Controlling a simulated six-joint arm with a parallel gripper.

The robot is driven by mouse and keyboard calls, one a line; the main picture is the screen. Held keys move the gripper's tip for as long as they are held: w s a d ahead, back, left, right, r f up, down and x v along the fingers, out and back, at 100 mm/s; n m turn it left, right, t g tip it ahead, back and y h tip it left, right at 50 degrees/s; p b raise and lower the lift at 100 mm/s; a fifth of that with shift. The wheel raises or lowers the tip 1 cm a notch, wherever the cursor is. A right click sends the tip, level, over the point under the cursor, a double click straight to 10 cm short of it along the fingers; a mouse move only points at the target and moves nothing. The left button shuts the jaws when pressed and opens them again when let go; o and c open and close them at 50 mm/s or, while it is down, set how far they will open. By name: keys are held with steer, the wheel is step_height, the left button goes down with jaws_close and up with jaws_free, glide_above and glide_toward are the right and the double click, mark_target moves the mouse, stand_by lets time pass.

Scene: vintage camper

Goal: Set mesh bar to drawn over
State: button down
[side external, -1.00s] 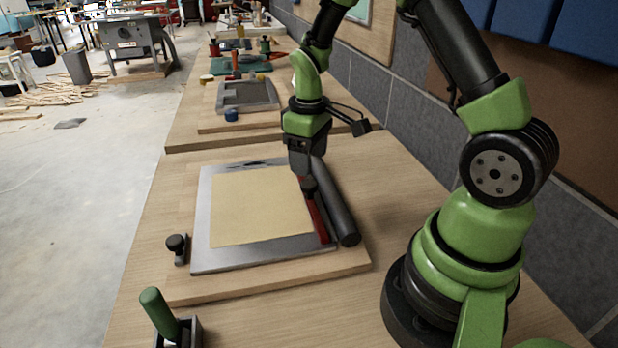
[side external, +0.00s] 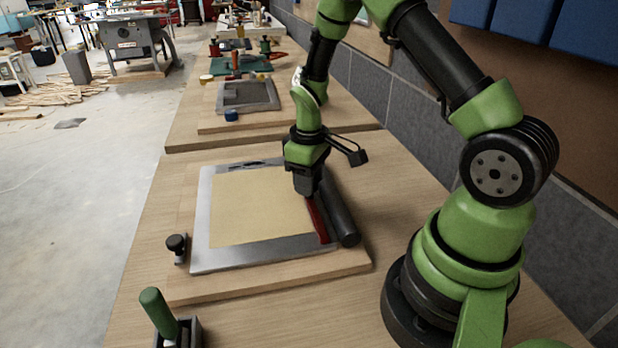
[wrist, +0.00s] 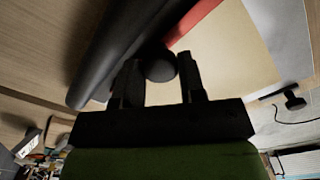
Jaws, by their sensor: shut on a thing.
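The red mesh bar (side external: 318,220) lies along the right edge of a silver frame (side external: 205,205) around a beige panel (side external: 258,208). It also shows at the top of the wrist view (wrist: 190,22). A black roller (side external: 341,214) lies parallel to it on its right. My gripper (side external: 308,192) is low over the bar. In the wrist view its two fingers (wrist: 161,78) are on either side of the bar's round black knob (wrist: 160,66), shut on it. The side view hides the knob behind the gripper.
A small black knob clamp (side external: 177,248) stands left of the frame. A green-handled tool (side external: 160,312) is at the front. A second, grey frame (side external: 248,97) lies on a board farther back. The bench is clear between the boards.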

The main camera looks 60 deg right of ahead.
steer(key=w+a, duration=1.5)
steer(key=shift+w+a, duration=0.35)
steer(key=shift+a, duration=0.05)
steer(key=c, duration=0.7)
jaws_free()
step_height(320, 180, up, 10)
steer(key=shift+r, duration=0.1)
